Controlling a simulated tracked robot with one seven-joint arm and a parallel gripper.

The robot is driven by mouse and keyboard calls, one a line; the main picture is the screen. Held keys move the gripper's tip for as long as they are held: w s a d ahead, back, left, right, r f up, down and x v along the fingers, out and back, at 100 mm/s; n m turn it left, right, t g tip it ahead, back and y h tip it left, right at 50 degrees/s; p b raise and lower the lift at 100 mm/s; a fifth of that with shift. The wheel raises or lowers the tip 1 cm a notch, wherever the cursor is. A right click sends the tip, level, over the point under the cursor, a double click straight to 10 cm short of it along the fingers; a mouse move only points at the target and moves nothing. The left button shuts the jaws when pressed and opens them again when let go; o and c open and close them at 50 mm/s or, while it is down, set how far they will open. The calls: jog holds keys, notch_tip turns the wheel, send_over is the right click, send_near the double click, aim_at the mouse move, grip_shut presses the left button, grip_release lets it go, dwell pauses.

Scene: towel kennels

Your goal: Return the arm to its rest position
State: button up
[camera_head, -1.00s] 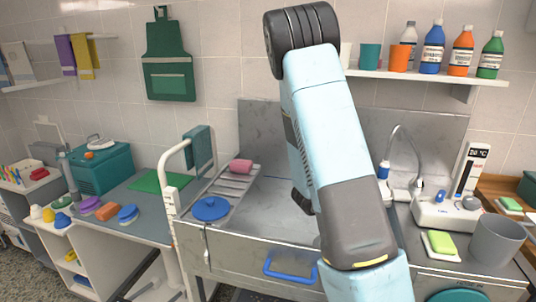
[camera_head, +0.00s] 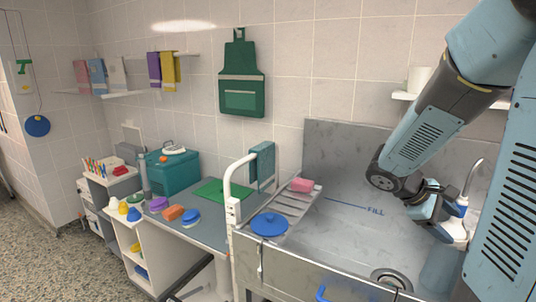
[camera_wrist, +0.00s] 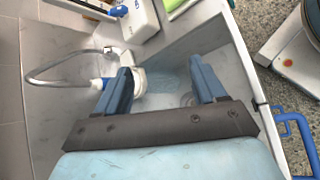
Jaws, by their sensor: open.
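My arm reaches in from the right in the head view. My gripper (camera_head: 440,205) is above the right part of the metal tub (camera_head: 335,235), near the curved tap hose (camera_head: 476,172). In the wrist view my gripper (camera_wrist: 162,82) has its two blue fingers spread apart, with nothing held between them. A white and blue spray head (camera_wrist: 136,80) on the curved hose shows beyond the left finger and is partly hidden by it. I cannot tell the exact gap between them.
A pink block (camera_head: 301,185) and a blue round lid (camera_head: 270,224) lie on the slatted rack at the tub's left. A blue handle (camera_wrist: 295,135) sticks out from the tub front.

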jog(key=s+a+r+m+t+y, duration=0.3)
jog(key=s+a+r+y, duration=0.1)
jog(key=a, duration=0.6)
jog(key=s+a+r+m+t+y, duration=0.4)
jog(key=a+r+y, duration=0.2)
jog(key=a, duration=0.4)
jog(key=shift+s+r, duration=0.2)
jog(key=shift+r, duration=0.05)
